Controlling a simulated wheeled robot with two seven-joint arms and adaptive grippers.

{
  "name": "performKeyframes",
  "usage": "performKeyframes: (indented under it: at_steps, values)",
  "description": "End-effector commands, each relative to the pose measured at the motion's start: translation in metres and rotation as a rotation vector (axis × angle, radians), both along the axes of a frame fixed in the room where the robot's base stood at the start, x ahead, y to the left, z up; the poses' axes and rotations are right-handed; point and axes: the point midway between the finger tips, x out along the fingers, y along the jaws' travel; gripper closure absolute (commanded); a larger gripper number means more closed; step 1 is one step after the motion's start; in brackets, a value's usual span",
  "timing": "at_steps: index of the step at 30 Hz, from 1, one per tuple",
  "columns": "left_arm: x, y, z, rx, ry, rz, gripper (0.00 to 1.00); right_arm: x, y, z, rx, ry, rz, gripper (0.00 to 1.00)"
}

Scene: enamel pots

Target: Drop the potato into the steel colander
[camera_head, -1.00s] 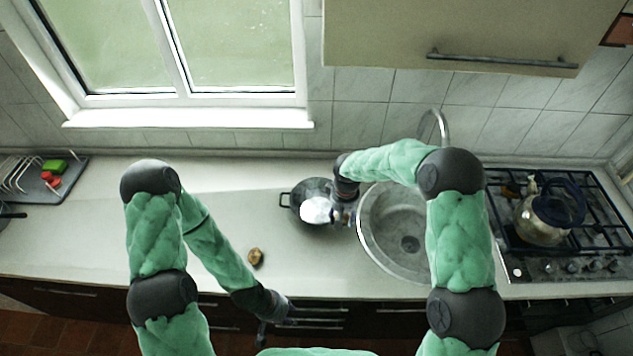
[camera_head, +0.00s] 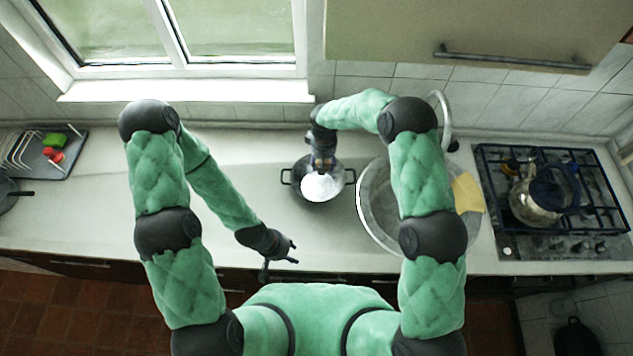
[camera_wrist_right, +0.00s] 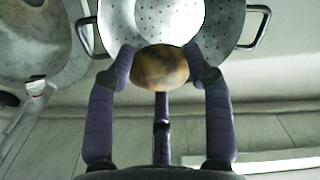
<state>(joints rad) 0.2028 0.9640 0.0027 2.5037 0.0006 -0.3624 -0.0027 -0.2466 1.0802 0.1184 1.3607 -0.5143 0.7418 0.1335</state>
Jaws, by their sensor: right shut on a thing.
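The steel colander (camera_head: 333,185) stands on the counter left of the sink, with two side handles and a bright interior. In the right wrist view the colander (camera_wrist_right: 222,28) shows its holes. My right gripper (camera_head: 322,168) is over the colander's back part. In the right wrist view my right gripper (camera_wrist_right: 160,72) is shut on the brown potato (camera_wrist_right: 160,68), which appears in front of the colander's near rim. The potato's height above the colander cannot be told. My left gripper (camera_head: 280,256) is open and empty near the counter's front edge.
The sink (camera_head: 378,215) with its tap (camera_head: 444,118) lies right of the colander. A yellow cloth or sponge (camera_head: 467,193) is beside it. A kettle (camera_head: 532,201) stands on the hob (camera_head: 500,225). A dish rack (camera_head: 62,160) is far left. The left counter is mostly clear.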

Motion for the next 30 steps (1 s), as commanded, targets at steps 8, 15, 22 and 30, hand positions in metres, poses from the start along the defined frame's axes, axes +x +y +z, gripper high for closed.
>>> performKeyframes:
  at_steps: [8,15,22,30]
  values:
    - [0.000,0.000,-0.005,0.000,-0.001,0.000,0.60,0.001,0.000,-0.022,0.001,-0.003,0.001,0.82]
    - [0.000,0.000,-0.006,0.000,-0.001,0.000,0.60,0.001,0.000,-0.026,0.000,-0.002,0.001,0.82]
    - [0.000,0.000,-0.005,0.000,-0.001,0.000,0.60,0.001,0.000,-0.025,0.000,-0.002,0.000,0.23]
    - [0.000,0.000,-0.006,0.000,-0.001,0.000,0.60,0.001,0.000,-0.026,0.000,-0.002,0.000,0.21]
